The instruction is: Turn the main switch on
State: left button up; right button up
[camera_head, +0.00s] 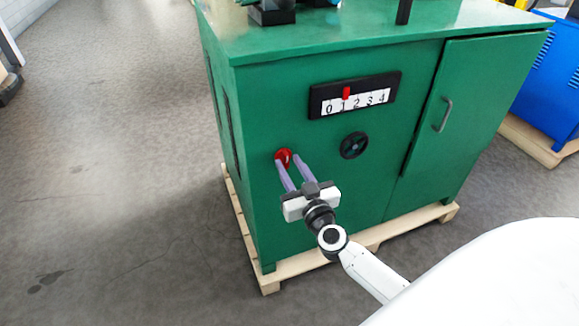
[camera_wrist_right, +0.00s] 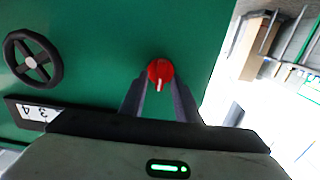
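The main switch is a round red knob (camera_head: 283,157) on the front of a green cabinet (camera_head: 290,105), low at the left. In the right wrist view the red knob (camera_wrist_right: 160,72) shows a white mark on its face. My right gripper (camera_head: 289,162) is open, with its two grey fingers pointing at the knob. In the right wrist view the fingers (camera_wrist_right: 160,88) lie to either side of the knob; I cannot tell whether they touch it. My left gripper is in neither view.
A black dial plate (camera_head: 353,95) with numbers and a red pointer sits above the knob. A black handwheel (camera_head: 354,145) is to its right, then a door handle (camera_head: 443,114). The cabinet stands on a wooden pallet (camera_head: 418,222). The floor at the left is clear.

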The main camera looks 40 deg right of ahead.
jog(key=shift+w+d, duration=0.1)
jog(key=shift+w, duration=0.3)
grip_shut()
